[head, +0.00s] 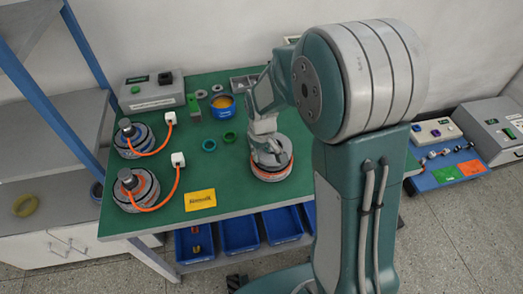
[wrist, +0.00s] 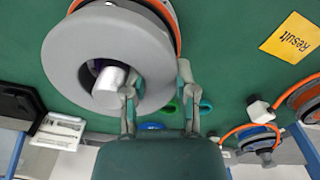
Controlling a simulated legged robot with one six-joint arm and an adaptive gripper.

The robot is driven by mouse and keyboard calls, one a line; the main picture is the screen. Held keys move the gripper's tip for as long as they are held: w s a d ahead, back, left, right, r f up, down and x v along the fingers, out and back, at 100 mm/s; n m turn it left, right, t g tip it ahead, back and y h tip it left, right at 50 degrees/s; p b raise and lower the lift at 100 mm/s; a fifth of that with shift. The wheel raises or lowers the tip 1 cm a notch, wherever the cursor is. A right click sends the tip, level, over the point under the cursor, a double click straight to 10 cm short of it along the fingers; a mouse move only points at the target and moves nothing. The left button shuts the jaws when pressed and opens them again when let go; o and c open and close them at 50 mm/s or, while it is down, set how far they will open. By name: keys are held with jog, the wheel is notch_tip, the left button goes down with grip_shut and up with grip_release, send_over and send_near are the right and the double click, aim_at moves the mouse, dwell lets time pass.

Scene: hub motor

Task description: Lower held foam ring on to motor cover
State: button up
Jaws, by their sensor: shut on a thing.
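The grey foam ring (wrist: 75,55) fills the left of the wrist view. My gripper (wrist: 157,88) is shut on its wall, one finger inside the hole and one outside. A motor (wrist: 170,10) with an orange rim lies under the ring, mostly hidden by it. Its silver shaft (wrist: 108,80) shows through the hole. In the head view my gripper (head: 268,155) is over this motor (head: 271,174) near the table's front edge. The ring is largely hidden there by the gripper. I cannot tell whether the ring touches the cover or hangs just above it.
Two motors with orange cables (head: 133,140) (head: 138,188) stand at the left of the green table (head: 225,170). Green rings (head: 209,145), a blue bowl (head: 222,106) and a grey box (head: 153,90) are behind. A yellow card (head: 200,200) lies left of my gripper. Blue bins (head: 238,233) hang below.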

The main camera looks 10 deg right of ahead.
jog(key=shift+s+f, duration=0.2)
jog(key=shift+f, duration=0.25)
jog(key=o, duration=0.9)
jog(key=shift+a+f, duration=0.1)
jog(key=shift+d, duration=0.2)
jog(key=shift+w+a+r, duration=0.1)
jog(key=shift+w+r, duration=0.05)
jog(key=shift+r, duration=0.05)
notch_tip(320, 180, up, 12)
jog(key=shift+f, duration=0.1)
